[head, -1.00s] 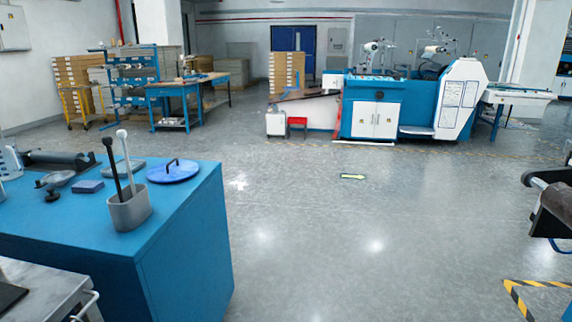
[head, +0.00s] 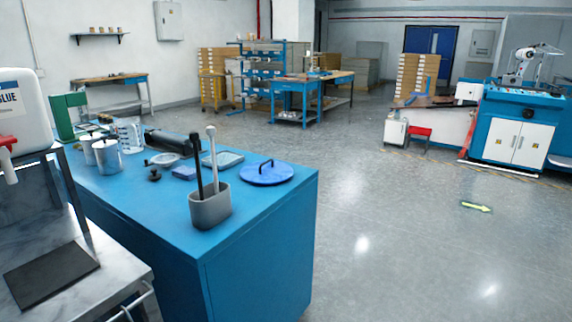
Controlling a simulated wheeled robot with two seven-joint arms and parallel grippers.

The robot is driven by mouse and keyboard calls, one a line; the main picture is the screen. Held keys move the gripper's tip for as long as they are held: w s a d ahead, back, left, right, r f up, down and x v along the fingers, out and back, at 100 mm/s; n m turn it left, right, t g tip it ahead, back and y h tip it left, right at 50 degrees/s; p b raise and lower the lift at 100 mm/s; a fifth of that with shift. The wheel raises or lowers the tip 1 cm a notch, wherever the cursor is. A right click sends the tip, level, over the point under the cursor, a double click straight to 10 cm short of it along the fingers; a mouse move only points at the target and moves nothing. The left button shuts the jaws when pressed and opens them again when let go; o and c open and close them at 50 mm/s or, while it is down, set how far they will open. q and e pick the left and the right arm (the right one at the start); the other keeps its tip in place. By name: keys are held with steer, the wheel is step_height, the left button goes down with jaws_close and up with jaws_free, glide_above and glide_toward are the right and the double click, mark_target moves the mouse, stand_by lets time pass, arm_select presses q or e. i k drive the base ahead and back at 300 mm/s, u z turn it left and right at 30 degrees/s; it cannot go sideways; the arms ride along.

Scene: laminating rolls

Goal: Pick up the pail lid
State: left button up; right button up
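The pail lid (head: 266,174) is a round blue disc with a dark arched handle on top. It lies flat near the right back corner of the blue cabinet top (head: 150,205) in the head view. Neither of my grippers shows in this view.
A grey holder (head: 210,207) with a black and a white rod stands just left of the lid. A glue container (head: 20,110) stands at far left. Open floor (head: 400,240) lies right.

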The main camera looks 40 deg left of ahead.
mark_target(269, 172)
steer(key=i, duration=2.9)
steer(key=u, duration=3.2)
